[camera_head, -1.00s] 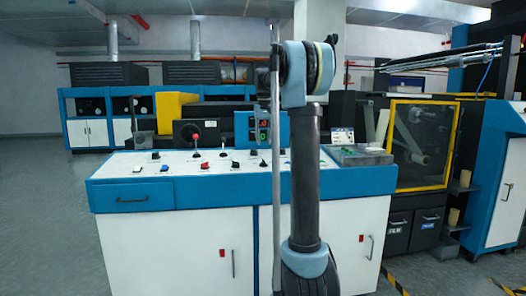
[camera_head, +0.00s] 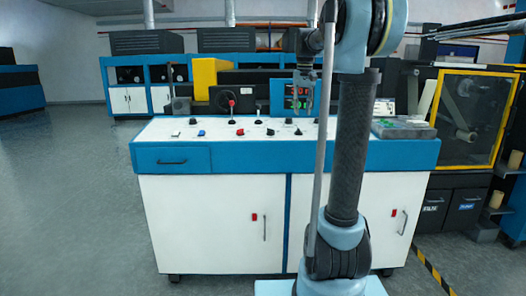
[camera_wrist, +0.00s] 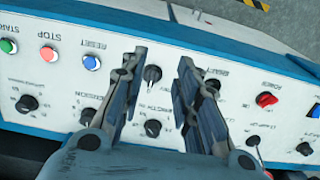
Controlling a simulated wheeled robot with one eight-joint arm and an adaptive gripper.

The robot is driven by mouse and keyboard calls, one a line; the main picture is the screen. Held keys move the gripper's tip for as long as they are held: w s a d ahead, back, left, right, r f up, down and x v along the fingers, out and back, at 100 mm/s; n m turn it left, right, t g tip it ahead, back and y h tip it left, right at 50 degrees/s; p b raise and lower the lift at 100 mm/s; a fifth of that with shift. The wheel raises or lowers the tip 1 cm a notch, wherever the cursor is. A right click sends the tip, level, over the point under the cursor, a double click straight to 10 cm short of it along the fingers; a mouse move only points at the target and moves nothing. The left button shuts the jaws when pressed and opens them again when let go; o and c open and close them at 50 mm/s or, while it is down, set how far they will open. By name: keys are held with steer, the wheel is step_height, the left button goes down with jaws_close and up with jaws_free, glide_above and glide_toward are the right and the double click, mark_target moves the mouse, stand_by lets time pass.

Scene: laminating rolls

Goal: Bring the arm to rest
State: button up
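My gripper (camera_head: 303,95) hangs from my arm in the head view, in front of the lit display behind the white-topped console (camera_head: 215,160). In the wrist view my gripper (camera_wrist: 158,65) has its two dark fingers apart with nothing between them. A black knob (camera_wrist: 152,73) on the panel shows in the gap between the fingertips, with another black knob (camera_wrist: 153,128) lower between the fingers. The fingers seem to be above the panel; the exact height cannot be told. My arm covers part of the console in the head view.
Green (camera_wrist: 9,46), red (camera_wrist: 49,54) and blue (camera_wrist: 92,62) buttons and a red knob (camera_wrist: 266,99) sit on the panel. A yellow-framed machine (camera_head: 468,115) stands at the right. Open grey floor (camera_head: 75,215) lies at the left.

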steer(key=s+f, duration=0.7)
steer(key=s, duration=0.4)
steer(key=s+f, duration=0.6)
steer(key=s, duration=0.5)
steer(key=s+f+t, duration=0.1)
steer(key=s+f, duration=1.4)
steer(key=f, duration=0.3)
steer(key=shift+a, duration=0.1)
